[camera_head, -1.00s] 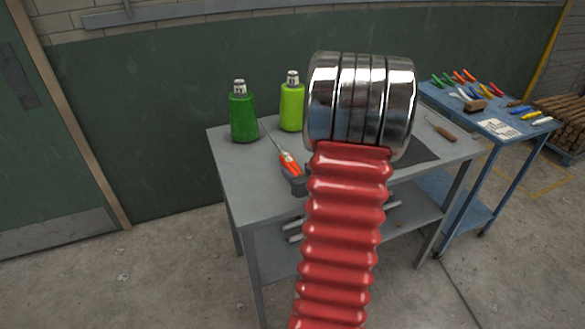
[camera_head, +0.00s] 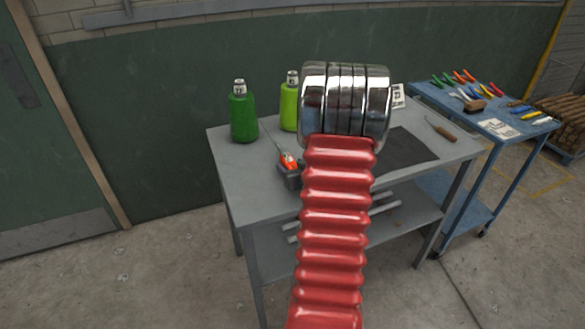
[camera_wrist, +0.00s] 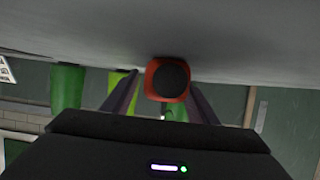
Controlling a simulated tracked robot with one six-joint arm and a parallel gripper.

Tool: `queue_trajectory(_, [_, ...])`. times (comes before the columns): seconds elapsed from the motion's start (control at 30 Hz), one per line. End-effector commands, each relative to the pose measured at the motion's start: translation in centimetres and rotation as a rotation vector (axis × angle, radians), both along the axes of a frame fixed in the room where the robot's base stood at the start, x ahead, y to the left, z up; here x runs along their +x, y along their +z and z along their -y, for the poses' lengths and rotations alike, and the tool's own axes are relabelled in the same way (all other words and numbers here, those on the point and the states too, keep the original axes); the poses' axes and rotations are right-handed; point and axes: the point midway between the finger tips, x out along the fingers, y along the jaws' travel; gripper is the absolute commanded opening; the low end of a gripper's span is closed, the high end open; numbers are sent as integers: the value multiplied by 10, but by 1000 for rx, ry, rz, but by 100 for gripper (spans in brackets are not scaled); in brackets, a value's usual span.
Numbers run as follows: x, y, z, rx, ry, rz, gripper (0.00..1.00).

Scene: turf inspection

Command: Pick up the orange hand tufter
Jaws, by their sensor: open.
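The orange hand tufter (camera_head: 287,158) lies on the grey bench (camera_head: 240,190), its thin metal shank pointing back towards the dark green bottle. My gripper (camera_head: 291,176), dark and mostly hidden behind my red arm, is at the handle's near end and covers part of it in the head view. In the wrist view, which appears upside down, the handle's round dark butt with its orange rim (camera_wrist: 168,80) faces the camera. The two fingers of my gripper (camera_wrist: 162,88) are apart, one on each side of the handle. Contact cannot be told.
A dark green bottle (camera_head: 243,115) and a light green bottle (camera_head: 290,108) stand at the bench's back. A dark mat (camera_head: 410,147) and a brown-handled hook tool (camera_head: 441,131) lie to the right. A blue cart (camera_head: 470,115) with several tools stands farther right.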

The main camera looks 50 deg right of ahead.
Motion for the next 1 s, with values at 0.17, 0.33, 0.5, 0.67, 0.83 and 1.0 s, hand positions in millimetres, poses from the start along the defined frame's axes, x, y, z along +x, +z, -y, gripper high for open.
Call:
queue_trajectory(0.17, [3, -1, 1, 1, 1, -1, 53])
queue_trajectory(0.33, [2, -1, 1, 0, 1, 0, 53])
queue_trajectory(0.5, [2, -1, 1, 0, 0, 0, 53])
queue_trajectory(0.67, [2, -1, 1, 0, 0, 0, 48])
queue_trajectory(0.83, [2, -1, 1, 0, 0, 0, 36])
queue_trajectory(1.0, [2, -1, 1, 0, 0, 0, 24])
